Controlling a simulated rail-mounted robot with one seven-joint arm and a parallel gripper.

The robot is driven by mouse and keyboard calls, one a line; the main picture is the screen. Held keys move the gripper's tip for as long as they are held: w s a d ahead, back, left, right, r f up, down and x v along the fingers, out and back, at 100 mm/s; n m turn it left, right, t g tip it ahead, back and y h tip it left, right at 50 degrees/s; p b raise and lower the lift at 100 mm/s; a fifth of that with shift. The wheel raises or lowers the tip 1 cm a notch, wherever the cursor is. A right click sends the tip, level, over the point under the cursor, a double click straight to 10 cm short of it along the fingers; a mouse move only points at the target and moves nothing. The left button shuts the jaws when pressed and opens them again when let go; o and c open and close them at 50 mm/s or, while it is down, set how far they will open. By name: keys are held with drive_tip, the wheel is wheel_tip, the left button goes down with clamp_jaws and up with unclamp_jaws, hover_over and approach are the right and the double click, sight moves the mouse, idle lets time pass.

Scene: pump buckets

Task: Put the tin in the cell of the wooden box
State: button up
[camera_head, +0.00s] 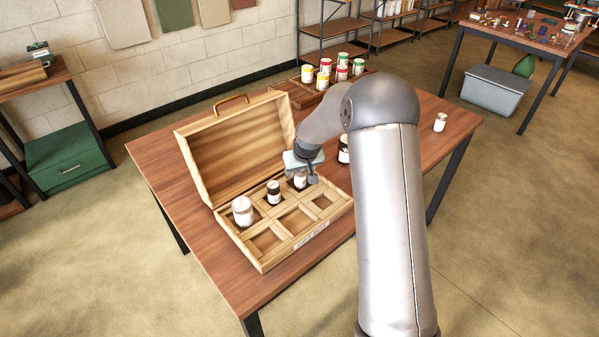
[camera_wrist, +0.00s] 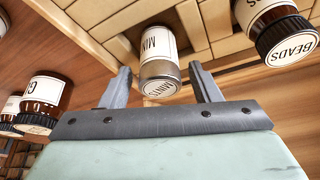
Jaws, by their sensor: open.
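The tin (camera_wrist: 158,52), with a white label reading MINTS and a grey metal lid, is between my gripper's fingers (camera_wrist: 160,69) in the wrist view. Gaps show on both sides, so the fingers are open around it and not clamped. In the head view the tin (camera_head: 300,181) stands in the back right cell of the open wooden box (camera_head: 262,266), with my gripper (camera_head: 312,177) right beside it. Its base is hidden by the dividers. The lid of the box is raised at the back.
A dark-lidded BEADS jar (camera_wrist: 270,28) fills the neighbouring cell, and a larger white-labelled jar (camera_head: 242,211) the back left one. The front cells are empty. Brown jars (camera_wrist: 45,95) stand on the table outside the box. A tray (camera_head: 297,94) of coloured cans stands behind.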

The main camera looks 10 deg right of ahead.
drive_tip(key=a+b+v, duration=0.1)
drive_tip(key=v, duration=1)
drive_tip(key=s+r+g, duration=0.1)
drive_tip(key=s+g, duration=0.1)
drive_tip(key=s, duration=1.6)
drive_tip(key=s+r+m+g, duration=0.1)
drive_tip(key=s+g, duration=0.1)
drive_tip(key=s, duration=1.7)
drive_tip(key=shift+a+r, duration=0.25)
drive_tip(key=shift+r, duration=0.15)
